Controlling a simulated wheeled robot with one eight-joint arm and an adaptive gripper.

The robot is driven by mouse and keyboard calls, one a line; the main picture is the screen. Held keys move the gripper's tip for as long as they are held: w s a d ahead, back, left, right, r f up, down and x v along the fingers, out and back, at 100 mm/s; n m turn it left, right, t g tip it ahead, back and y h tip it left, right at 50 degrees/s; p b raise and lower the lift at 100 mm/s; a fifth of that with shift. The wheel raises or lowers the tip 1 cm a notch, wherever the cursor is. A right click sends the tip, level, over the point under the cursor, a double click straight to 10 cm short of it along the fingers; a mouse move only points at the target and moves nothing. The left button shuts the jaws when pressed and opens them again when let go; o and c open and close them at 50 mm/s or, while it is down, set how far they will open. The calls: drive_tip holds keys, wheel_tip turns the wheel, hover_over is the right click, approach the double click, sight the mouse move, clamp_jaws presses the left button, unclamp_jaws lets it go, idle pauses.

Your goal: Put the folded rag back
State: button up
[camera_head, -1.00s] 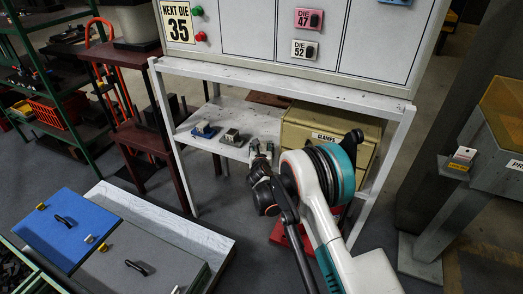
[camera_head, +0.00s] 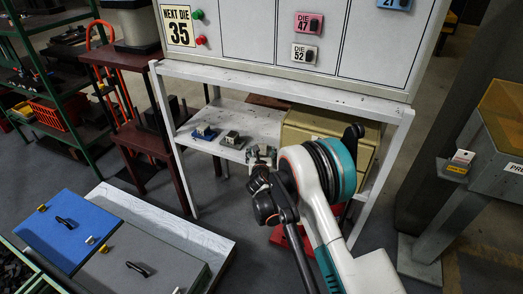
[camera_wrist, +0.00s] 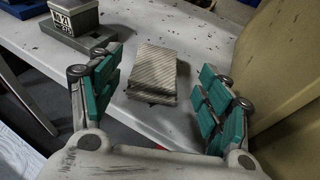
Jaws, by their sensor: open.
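The folded rag (camera_wrist: 153,72) is a flat, grey-beige striped stack. It lies on the speckled white shelf (camera_wrist: 205,28), near its front edge. My gripper (camera_wrist: 162,78) is open, with one green-padded finger to the left of the rag and one to the right. I see clear gaps on both sides, and neither finger visibly touches it. In the head view my gripper (camera_head: 262,156) is over the lower shelf of the white stand, left of the tan clamps box (camera_head: 300,128). I cannot make out the rag there; my gripper and arm cover that spot.
Two small die blocks, one on a blue base (camera_head: 204,132) and one grey (camera_head: 232,139), sit on the shelf left of my gripper. A tan box wall (camera_wrist: 285,70) rises close on the right in the wrist view. A die cabinet (camera_head: 300,45) stands above.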

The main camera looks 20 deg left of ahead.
drive_tip(key=p+v, duration=0.2)
drive_tip(key=v, duration=0.6)
drive_tip(key=shift+s, duration=0.35)
